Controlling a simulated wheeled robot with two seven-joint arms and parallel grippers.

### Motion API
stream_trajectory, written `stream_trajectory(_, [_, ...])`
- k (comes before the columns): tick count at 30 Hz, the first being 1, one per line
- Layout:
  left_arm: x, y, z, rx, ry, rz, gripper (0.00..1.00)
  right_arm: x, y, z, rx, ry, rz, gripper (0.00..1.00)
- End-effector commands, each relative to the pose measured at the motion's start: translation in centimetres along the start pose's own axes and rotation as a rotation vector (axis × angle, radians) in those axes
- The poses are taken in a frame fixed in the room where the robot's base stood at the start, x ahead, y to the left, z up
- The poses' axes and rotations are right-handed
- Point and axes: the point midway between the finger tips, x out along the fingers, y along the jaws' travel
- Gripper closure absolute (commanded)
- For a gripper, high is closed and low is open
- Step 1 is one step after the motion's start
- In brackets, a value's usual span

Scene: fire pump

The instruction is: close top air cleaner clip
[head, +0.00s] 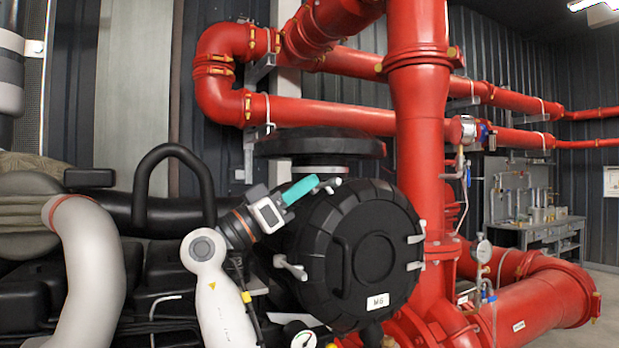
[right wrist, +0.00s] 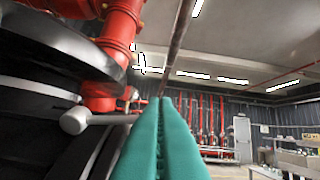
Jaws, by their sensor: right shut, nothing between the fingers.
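The air cleaner (head: 352,255) is a black round drum with a ribbed lid marked M6, in the middle of the head view. Its top clip (head: 329,186) is a small pale lever at the upper rim. In the right wrist view the clip (right wrist: 76,121) shows as a grey rod with a rounded end, left of the fingers. My right gripper (head: 316,185) has teal fingers, shut and empty, at the top of the drum close beside the clip. The fingers (right wrist: 160,102) also show in the right wrist view. I cannot tell whether they touch the clip. My left gripper is out of view.
Other pale clips sit on the drum's left (head: 290,267) and right (head: 416,239) sides. A black round cap (head: 320,143) stands above the drum. A thick red pipe (head: 424,150) rises close behind on the right. A black hoop-shaped tube (head: 172,152) stands left.

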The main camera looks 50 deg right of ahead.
Motion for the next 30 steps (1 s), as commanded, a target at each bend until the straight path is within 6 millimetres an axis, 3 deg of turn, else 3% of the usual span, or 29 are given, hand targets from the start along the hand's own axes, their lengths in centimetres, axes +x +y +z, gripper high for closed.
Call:
stream_trajectory(6, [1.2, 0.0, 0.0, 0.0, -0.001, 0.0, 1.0, -5.0, 0.1, -0.2, 0.001, -0.001, 0.003, 1.0])
stream_trajectory(12, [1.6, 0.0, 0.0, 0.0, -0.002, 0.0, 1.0, -7.7, 0.0, -0.1, 0.001, -0.001, 0.002, 1.0])
stream_trajectory(30, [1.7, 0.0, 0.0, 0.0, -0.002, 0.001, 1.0, -8.3, 0.0, -0.1, 0.001, 0.0, 0.0, 1.0])
